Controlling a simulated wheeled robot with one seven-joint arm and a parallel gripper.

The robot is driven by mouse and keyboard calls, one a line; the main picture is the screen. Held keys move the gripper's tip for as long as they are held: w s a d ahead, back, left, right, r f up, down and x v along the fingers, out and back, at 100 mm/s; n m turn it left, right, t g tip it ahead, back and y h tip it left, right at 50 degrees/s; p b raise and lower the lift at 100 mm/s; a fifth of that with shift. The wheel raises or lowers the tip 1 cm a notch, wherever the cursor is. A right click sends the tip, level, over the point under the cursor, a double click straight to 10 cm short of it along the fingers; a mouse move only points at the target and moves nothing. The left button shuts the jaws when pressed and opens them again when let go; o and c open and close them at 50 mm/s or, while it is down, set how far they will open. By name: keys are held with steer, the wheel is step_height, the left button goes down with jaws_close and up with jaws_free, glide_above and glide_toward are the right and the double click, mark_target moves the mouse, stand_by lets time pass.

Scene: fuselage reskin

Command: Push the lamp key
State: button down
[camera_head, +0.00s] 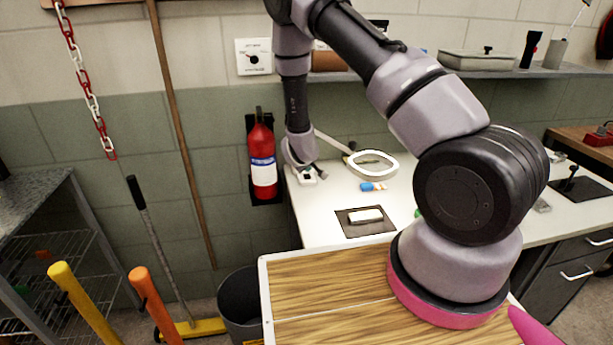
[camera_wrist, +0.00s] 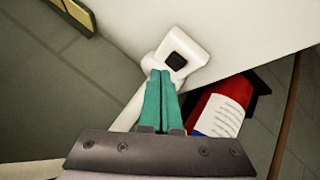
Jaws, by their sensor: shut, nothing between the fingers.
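The lamp has a white ring head (camera_head: 371,165) over the worktop and a small white base (camera_head: 306,180) at the worktop's left edge. In the wrist view the white base (camera_wrist: 187,44) carries a dark square key (camera_wrist: 175,60). My gripper (camera_wrist: 160,73) is shut and empty, its two teal fingers together. The fingertips appear just short of the key in the picture, over the near part of the base. I cannot tell whether they touch it. In the head view my wrist hangs beside the base and hides part of it.
A red fire extinguisher (camera_head: 262,160) hangs on the wall left of the worktop; it also shows in the wrist view (camera_wrist: 219,108). A dark mat (camera_head: 352,231) with a pale block and a blue-and-orange item (camera_head: 372,187) lie on the white worktop. A shelf (camera_head: 500,73) runs above.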

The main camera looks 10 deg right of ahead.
mark_target(308, 177)
steer(key=shift+r, duration=3.05)
